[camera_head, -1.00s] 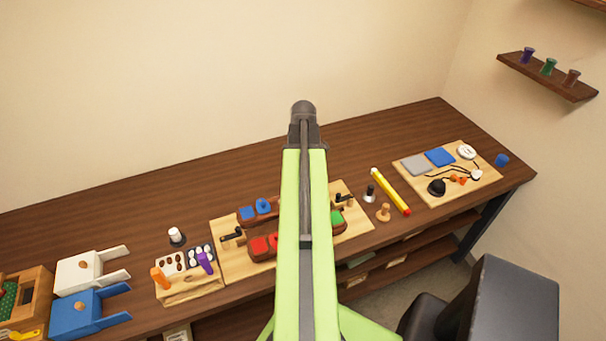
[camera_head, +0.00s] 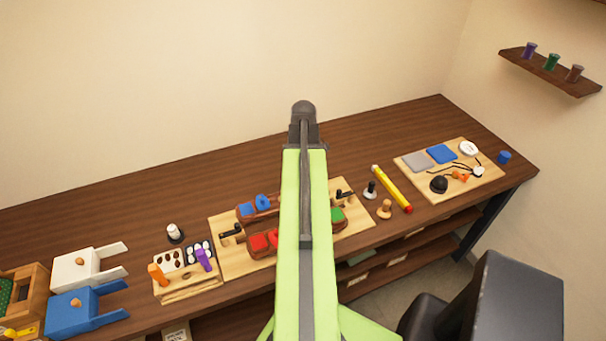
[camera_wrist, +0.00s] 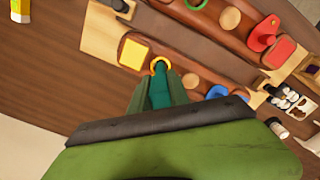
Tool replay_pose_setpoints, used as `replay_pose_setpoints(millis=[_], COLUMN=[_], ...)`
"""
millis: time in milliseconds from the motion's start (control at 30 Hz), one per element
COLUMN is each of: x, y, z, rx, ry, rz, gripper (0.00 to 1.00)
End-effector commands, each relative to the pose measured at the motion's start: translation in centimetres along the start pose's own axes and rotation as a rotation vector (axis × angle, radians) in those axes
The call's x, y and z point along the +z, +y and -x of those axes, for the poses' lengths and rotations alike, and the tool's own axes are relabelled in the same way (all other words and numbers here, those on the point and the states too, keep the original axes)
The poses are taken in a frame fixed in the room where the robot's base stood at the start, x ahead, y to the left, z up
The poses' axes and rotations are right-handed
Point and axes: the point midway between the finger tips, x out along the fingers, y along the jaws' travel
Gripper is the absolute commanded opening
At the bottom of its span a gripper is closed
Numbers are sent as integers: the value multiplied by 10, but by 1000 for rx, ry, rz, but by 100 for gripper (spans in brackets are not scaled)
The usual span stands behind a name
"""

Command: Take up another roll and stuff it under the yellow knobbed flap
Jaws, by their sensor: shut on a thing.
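My gripper (camera_wrist: 160,92) is in the wrist view, its fingers shut on a teal roll (camera_wrist: 160,88) that points at the brown leather piece. A yellow-orange ring (camera_wrist: 161,64) shows at the roll's tip; I cannot tell whether they touch. The yellow flap (camera_wrist: 133,53) shows as a flat yellow square just left of the ring; its knob is not clear. Red (camera_wrist: 263,33) and blue (camera_wrist: 217,91) flaps lie to the right. In the head view my arm hides the gripper and the yellow flap; the red (camera_head: 263,243), blue (camera_head: 247,210) and green (camera_head: 337,215) flaps show beside it.
The leather pieces lie on a pale board (camera_head: 225,264) with black clamps. A tray with brown and white pieces (camera_head: 190,290) stands left of it. A yellow stick with a red end (camera_head: 391,188) lies to the right. The table's back strip (camera_head: 200,175) is clear.

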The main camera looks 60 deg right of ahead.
Motion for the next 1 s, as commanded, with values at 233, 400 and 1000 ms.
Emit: replay_pose_setpoints(millis=[233,400,1000], x=[0,0,0], y=[0,0,0], z=[-6,-6,-8], rx=[0,0,-1], ry=[0,0,-1], rz=[0,0,-1], gripper=[0,0,0])
